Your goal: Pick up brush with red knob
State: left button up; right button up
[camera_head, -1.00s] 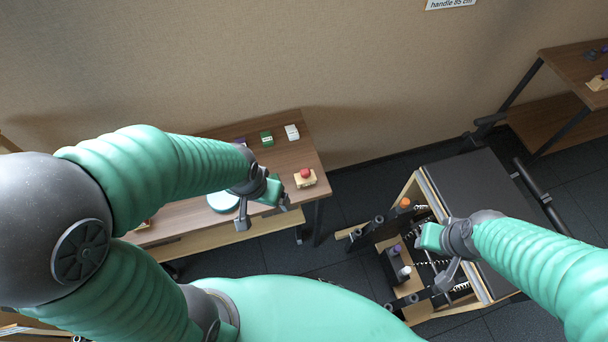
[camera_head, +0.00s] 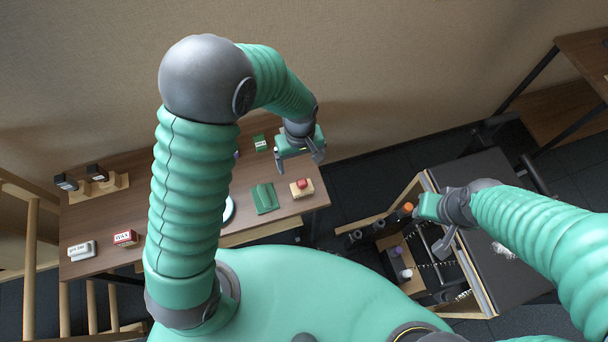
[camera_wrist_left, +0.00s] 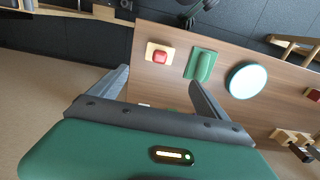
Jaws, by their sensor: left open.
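The brush with red knob (camera_head: 302,188) is a small pale wooden block with a red knob on top. It lies near the right end of the brown wooden table (camera_head: 180,165). In the left wrist view the brush (camera_wrist_left: 160,53) shows beyond the fingertips, in line with the gap between them. My left gripper (camera_head: 298,162) is open and empty, above the table's right end on the wall side of the brush, apart from it. Its two fingers also show spread in the left wrist view (camera_wrist_left: 159,77). My right gripper (camera_head: 438,228) is over the dark spring unit; its fingers are partly hidden.
A green ridged block (camera_head: 264,198) lies left of the brush. A pale round disc (camera_wrist_left: 247,80) lies beyond it. A green box (camera_head: 260,143), a red-and-white box (camera_head: 125,238) and a white box (camera_head: 81,250) are on the table. A dark-topped unit (camera_head: 490,200) stands right.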

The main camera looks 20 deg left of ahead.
pick_arm(q)
send_over(298, 180)
jog(key=d, duration=0.1)
jog(key=f, duration=0.6)
jog(key=shift+s, duration=0.35)
jog(key=f, duration=0.3)
jog(key=a+f, duration=0.1)
jog(key=f, duration=0.1)
jog(key=shift+w+f, duration=0.3)
jog(key=shift+f, duration=0.05)
jog(key=f, duration=0.2)
jog(key=d+f, duration=0.1)
jog(key=f, duration=0.1)
jog(key=shift+d, duration=0.15)
jog(key=shift+d+f, duration=0.1)
jog(key=shift+f, duration=0.1)
jog(key=shift+w+f, duration=0.1)
pick_arm(e)
jog(key=shift+s+d+r, duration=0.1)
jog(key=shift+s+d, duration=0.05)
jog(key=shift+s, duration=0.15)
